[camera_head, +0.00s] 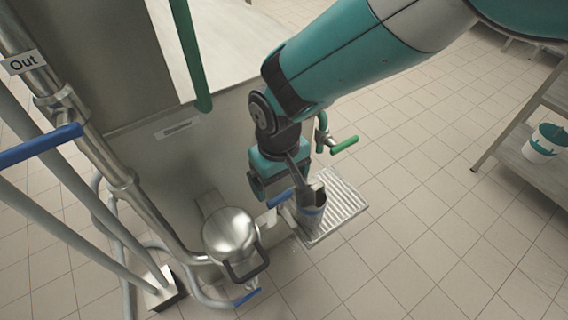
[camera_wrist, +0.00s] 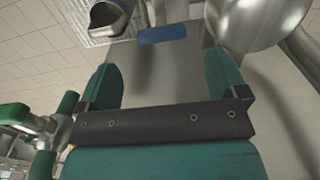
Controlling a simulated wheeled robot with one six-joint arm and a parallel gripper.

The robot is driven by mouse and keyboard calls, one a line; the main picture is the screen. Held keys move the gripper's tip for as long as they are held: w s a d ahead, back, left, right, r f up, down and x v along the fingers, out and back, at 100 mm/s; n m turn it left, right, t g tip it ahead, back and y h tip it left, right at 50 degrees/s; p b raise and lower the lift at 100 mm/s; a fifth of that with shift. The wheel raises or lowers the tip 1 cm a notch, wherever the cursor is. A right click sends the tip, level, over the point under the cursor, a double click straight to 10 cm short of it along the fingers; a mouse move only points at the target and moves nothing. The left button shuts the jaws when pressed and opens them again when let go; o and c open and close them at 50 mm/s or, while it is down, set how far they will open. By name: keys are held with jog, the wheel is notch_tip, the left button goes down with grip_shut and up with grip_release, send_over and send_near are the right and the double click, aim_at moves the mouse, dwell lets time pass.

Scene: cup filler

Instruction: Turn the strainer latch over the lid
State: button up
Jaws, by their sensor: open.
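The strainer is a round metal housing with a shiny domed lid (camera_head: 230,232), low at the middle left in the head view. Its rounded metal side shows at the upper right of the wrist view (camera_wrist: 262,22). A black loop, which looks like the latch (camera_head: 248,268), is at the lid's lower right edge in the head view. I cannot pick the latch out in the wrist view. My gripper (camera_head: 257,188) is above and to the right of the lid, apart from it. In the wrist view its two teal fingers (camera_wrist: 164,72) are spread apart, with nothing between them.
A blue handle (camera_head: 281,197) is close by, also ahead of the fingers in the wrist view (camera_wrist: 162,34). Green valve handle (camera_head: 344,145) and pipes (camera_head: 75,180) flank the metal panel.

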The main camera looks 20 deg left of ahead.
aim_at(280, 196)
notch_tip(280, 196, down, 6)
jog(key=shift+f, duration=0.1)
